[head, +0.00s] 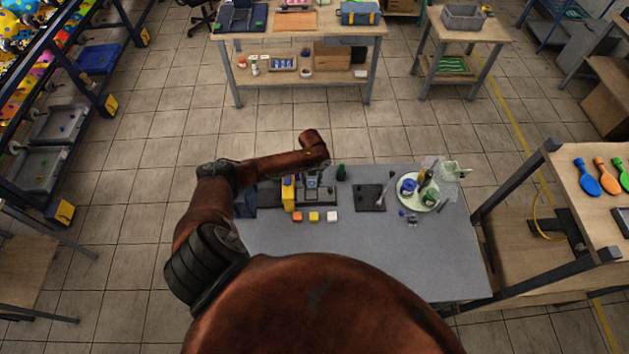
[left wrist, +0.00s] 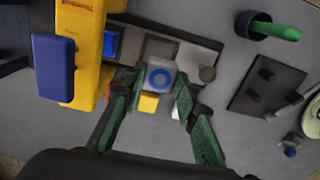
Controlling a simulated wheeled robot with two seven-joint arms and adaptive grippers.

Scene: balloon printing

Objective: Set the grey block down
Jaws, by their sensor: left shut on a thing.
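The grey block (left wrist: 160,79), with a blue ring on its top face, is between the green-padded fingers of my left gripper (left wrist: 157,88) in the left wrist view. The fingers are shut on it. The block is over or close to the dark base (left wrist: 190,55) of the yellow machine (left wrist: 88,40); whether it touches the base cannot be told. In the head view my left gripper (head: 312,180) is above this base, right of the yellow machine (head: 288,192), and the block is too small to make out. My right gripper is not in view.
An orange cube (head: 297,216), a yellow cube (head: 314,216) and a white cube (head: 332,216) lie in front of the base. A dark pegged plate (head: 370,198), a green-topped cup (left wrist: 265,27) and a round tray (head: 408,203) with bottles stand rightward. The table's front (head: 400,250) is clear.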

